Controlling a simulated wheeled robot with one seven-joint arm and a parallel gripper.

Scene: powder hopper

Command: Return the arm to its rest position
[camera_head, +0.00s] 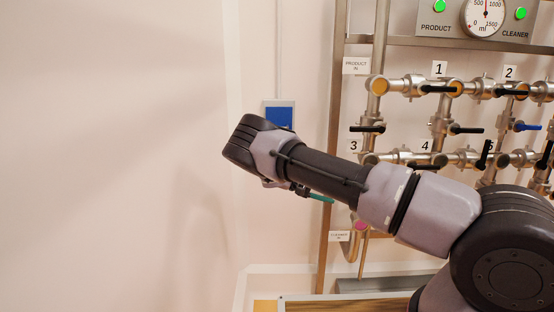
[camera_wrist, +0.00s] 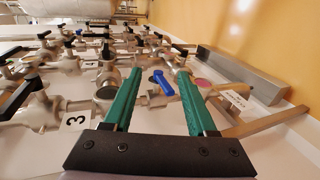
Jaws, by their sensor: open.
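My arm reaches up and to the left across the head view, in front of the wall and the left edge of the pipe rig. My gripper (camera_head: 318,197) shows there only as a green finger below the wrist. In the wrist view my gripper (camera_wrist: 154,82) shows two green fingers, parallel and wide apart, with nothing between them up close. Pipes and a blue-handled valve (camera_wrist: 162,82) lie beyond the fingers, apart from them as far as I can tell.
The pipe rig (camera_head: 335,130) with numbered valves fills the right. A gauge (camera_head: 484,15) sits on the panel above, beside two green lights. A blue wall box (camera_head: 279,115) is behind my wrist. The left wall is bare, with free room before it.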

